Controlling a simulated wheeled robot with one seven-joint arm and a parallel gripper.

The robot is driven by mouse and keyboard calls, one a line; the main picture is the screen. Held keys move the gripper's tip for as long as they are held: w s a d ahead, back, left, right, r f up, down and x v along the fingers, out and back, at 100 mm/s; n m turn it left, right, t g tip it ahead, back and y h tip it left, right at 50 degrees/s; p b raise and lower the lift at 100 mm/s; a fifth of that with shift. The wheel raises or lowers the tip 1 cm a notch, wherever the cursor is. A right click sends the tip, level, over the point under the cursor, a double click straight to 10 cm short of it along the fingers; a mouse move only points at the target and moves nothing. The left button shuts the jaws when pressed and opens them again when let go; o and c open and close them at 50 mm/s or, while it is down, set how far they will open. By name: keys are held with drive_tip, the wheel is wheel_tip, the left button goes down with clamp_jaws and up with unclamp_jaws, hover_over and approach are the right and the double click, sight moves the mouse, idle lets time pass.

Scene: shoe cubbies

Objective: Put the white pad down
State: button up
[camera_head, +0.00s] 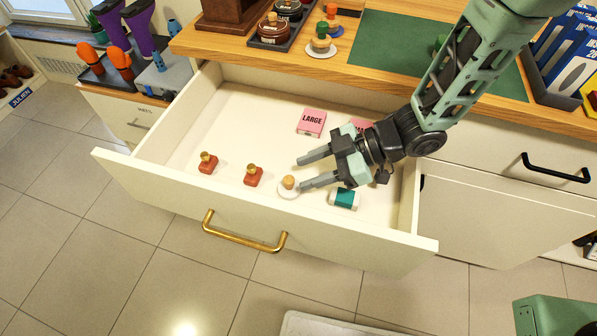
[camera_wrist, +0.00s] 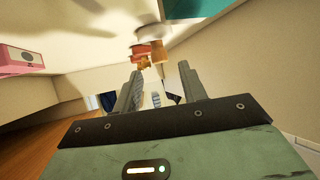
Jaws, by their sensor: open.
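The white pad (camera_head: 285,194) is a small round white disc with a tan knob. It sits upright on the floor of the open drawer (camera_head: 240,112), near the drawer front. My gripper (camera_head: 301,173) is open, its two fingers apart and pointing left inside the drawer. The lower fingertip is close to the pad's knob; I cannot tell whether they touch. Nothing is seen held between the fingers. In the wrist view a pale round shape that looks like the pad (camera_wrist: 148,32) lies beyond the fingertips.
Two red stamps (camera_head: 207,164) (camera_head: 253,177) stand left of the pad. A teal-and-white block (camera_head: 344,198) lies to its right. A pink LARGE box (camera_head: 311,123) lies behind, with another pink item partly hidden by my arm. The drawer's left rear floor is clear.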

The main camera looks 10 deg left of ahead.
drive_tip(key=v, duration=0.4)
drive_tip(key=shift+w+r, duration=0.15)
drive_tip(key=w+d+r+m+t+h, duration=0.2)
drive_tip(key=w+r+m+t+h, duration=0.15)
drive_tip(key=w+r+t, duration=0.25)
drive_tip(key=s+d+r+m+t+h, duration=0.2)
drive_tip(key=d+r+m+h, duration=0.2)
drive_tip(key=d+m, duration=0.15)
drive_tip(key=s+d+r+m+g+h, duration=0.1)
drive_tip(key=s+d, duration=0.3)
drive_tip(key=s, duration=0.4)
drive_tip(key=s+d+r+m+g+h, duration=0.2)
drive_tip(key=s+d+r+m+g, duration=0.1)
drive_tip(key=s, duration=0.6)
drive_tip(key=shift+d+r+m, duration=0.5)
drive_tip(key=shift+d, duration=0.35)
drive_tip(key=shift+r+h, duration=0.1)
drive_tip(key=shift+h, duration=0.15)
